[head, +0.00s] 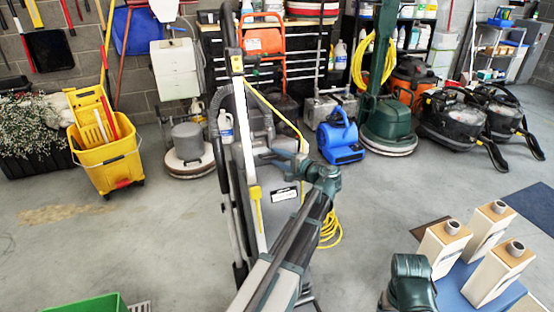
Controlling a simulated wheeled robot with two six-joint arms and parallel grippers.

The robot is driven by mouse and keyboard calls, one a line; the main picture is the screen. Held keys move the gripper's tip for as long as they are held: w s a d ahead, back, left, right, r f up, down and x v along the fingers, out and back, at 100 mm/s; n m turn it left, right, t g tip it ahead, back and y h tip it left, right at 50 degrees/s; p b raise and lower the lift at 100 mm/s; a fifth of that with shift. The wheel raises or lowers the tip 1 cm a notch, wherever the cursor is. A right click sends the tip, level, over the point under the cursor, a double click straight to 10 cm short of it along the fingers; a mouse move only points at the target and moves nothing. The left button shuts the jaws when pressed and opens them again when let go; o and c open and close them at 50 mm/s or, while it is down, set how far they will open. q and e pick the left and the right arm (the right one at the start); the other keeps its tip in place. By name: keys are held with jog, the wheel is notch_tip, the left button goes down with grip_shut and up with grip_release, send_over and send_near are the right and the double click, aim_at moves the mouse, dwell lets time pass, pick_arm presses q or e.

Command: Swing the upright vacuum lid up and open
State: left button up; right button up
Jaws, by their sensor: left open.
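The upright vacuum (241,134) stands in the middle of the head view, a tall narrow shape in white, black and yellow with a hose along its left side. Its lid cannot be told apart clearly from the rest of the body. My left arm rises from the bottom centre, bends at a teal joint, and reaches left to the vacuum. My left gripper (266,157) is small and open, at or just beside the vacuum's right side. I cannot tell whether it touches. My arm hides the vacuum's lower right part. My right gripper is out of view.
A yellow mop bucket (108,160) stands at the left, and a blue blower (338,137) and floor machines line the back. White cartons (489,230) stand on a blue surface at the lower right. A yellow cord (330,228) lies behind my arm. The left-centre floor is clear.

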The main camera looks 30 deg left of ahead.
pick_arm(q)
jog(key=shift+w+a, duration=0.1)
jog(key=shift+a, duration=0.15)
grip_shut()
dwell(1.4)
